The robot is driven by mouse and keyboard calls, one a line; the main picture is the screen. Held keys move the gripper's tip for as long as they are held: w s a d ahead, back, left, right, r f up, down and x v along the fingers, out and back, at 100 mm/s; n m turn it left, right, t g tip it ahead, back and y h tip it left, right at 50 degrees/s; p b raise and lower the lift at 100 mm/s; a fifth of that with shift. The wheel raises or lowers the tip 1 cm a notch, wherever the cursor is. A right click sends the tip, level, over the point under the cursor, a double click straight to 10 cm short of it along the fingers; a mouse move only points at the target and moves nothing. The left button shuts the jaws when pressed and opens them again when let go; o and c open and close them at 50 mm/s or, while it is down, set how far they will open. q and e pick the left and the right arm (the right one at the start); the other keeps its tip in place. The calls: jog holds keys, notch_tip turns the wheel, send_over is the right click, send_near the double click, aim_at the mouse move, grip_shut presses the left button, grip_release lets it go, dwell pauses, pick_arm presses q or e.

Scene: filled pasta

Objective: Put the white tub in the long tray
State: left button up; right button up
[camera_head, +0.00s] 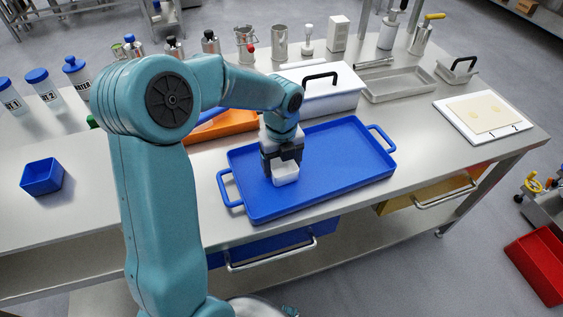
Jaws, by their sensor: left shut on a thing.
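My left gripper (282,163) points down over the left half of the blue tray (345,160), a long tray with a handle at each end. The gripper is shut on the small white tub (286,174). The tub's upper part is partly hidden by the dark fingers. It is inside the tray's outline; I cannot tell whether it touches the tray floor. The rest of the blue tray looks empty. My right gripper is out of view.
Behind the blue tray are a white box with a black handle (340,92), a grey metal tray (398,84) and an orange tray (228,124), partly hidden by my arm. A blue bin (42,177) sits left. A white board (482,116) lies right.

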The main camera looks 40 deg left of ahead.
aim_at(282, 172)
pick_arm(q)
jog(key=shift+f, duration=0.15)
jog(key=o, duration=1)
jog(key=shift+o, duration=0.2)
jog(key=shift+w+r, duration=0.1)
jog(key=shift+r, duration=0.4)
notch_tip(282, 172, up, 11)
jog(key=p, duration=0.2)
jog(key=shift+r, duration=0.2)
